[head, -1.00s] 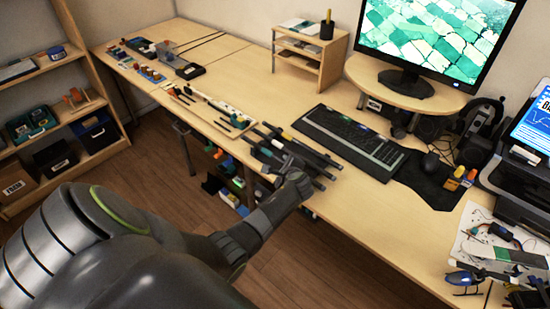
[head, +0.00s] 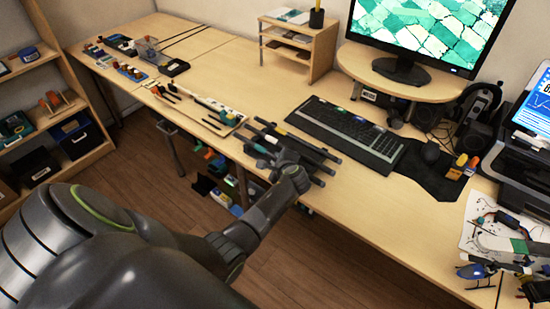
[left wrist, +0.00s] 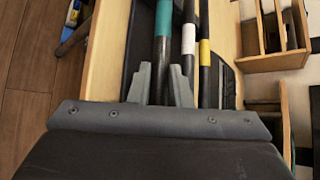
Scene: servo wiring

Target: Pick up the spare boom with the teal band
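The spare boom with the teal band (left wrist: 163,48) is a dark rod with a teal sleeve, running up the middle of the left wrist view. My left gripper (left wrist: 160,76) straddles it, its fingers close against both sides below the band, so it looks shut on the boom. The boom looks a little thicker than its neighbours; I cannot tell whether it is clear of the surface. Booms with a white band (left wrist: 189,40) and a yellow band (left wrist: 204,52) lie to its right. In the head view my left gripper (head: 274,158) is over the booms at the table's front edge. My right gripper is not in view.
A keyboard (head: 345,132) lies behind the booms, with a small shelf (head: 318,55) further back. A pale tray with tools (head: 222,113) lies to the left. The wooden table (head: 360,205) is bare to the right of the booms.

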